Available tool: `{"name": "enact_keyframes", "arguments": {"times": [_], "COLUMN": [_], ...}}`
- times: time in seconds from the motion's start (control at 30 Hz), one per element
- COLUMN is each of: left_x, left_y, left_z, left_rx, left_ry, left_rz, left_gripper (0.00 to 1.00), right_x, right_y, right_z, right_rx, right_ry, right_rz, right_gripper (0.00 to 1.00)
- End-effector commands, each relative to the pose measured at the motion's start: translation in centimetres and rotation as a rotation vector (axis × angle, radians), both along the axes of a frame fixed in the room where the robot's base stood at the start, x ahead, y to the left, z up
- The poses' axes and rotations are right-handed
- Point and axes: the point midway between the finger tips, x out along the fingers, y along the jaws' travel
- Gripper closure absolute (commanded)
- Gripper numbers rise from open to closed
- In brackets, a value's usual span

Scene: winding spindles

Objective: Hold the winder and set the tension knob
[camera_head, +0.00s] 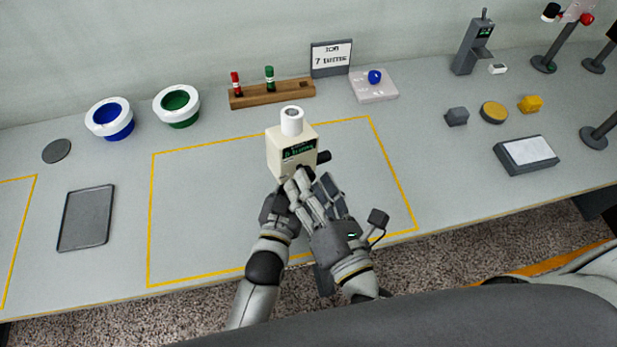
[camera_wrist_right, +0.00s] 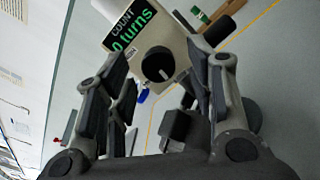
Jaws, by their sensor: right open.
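The winder (camera_head: 283,152) is a cream box with a white cylinder on top and a dark stub on its right side. It stands upright at the back of the yellow-outlined area. Its green display reads "0 turns" in the right wrist view (camera_wrist_right: 130,30). The round black tension knob (camera_wrist_right: 157,65) shows below the display there. My right gripper (camera_head: 313,187) is open in front of the winder, its fingers on either side of the knob with gaps. My left gripper (camera_head: 279,205) is close beside it at the winder's front; its fingertips are partly hidden and contact is unclear.
A wooden rack (camera_head: 272,93) with red and green spools stands behind, near a sign (camera_head: 331,58) and a pale tray (camera_head: 372,93) with a blue knob. Blue (camera_head: 110,118) and green (camera_head: 177,106) bowls are back left. A dark tray (camera_head: 86,218) lies left. The outlined area's left is clear.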

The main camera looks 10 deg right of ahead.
Motion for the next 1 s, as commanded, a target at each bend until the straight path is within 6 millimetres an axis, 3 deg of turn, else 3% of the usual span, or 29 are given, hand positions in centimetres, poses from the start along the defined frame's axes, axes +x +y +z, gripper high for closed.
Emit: {"name": "enact_keyframes", "arguments": {"times": [0.2,0.53,0.87,1.0], "left_x": [0.1,0.1,0.1,0.1], "left_y": [0.0,0.0,0.0,0.0], "left_z": [0.3,0.3,0.3,0.3], "left_rx": [-0.003,-0.003,-0.004,-0.005], "left_ry": [-0.006,-0.006,-0.006,-0.007], "left_rz": [0.000,0.000,0.001,0.001], "left_gripper": [1.00,1.00,1.00,1.00], "right_x": [1.7,1.8,1.8,1.8], "right_y": [0.3,0.3,0.3,0.3], "right_z": [0.1,0.0,0.0,0.0], "right_rx": [0.001,0.000,0.000,0.003], "right_ry": [-0.001,0.000,0.000,0.001], "right_rz": [-0.001,0.000,0.000,-0.001], "right_gripper": [0.50,0.52,0.94,0.97]}}
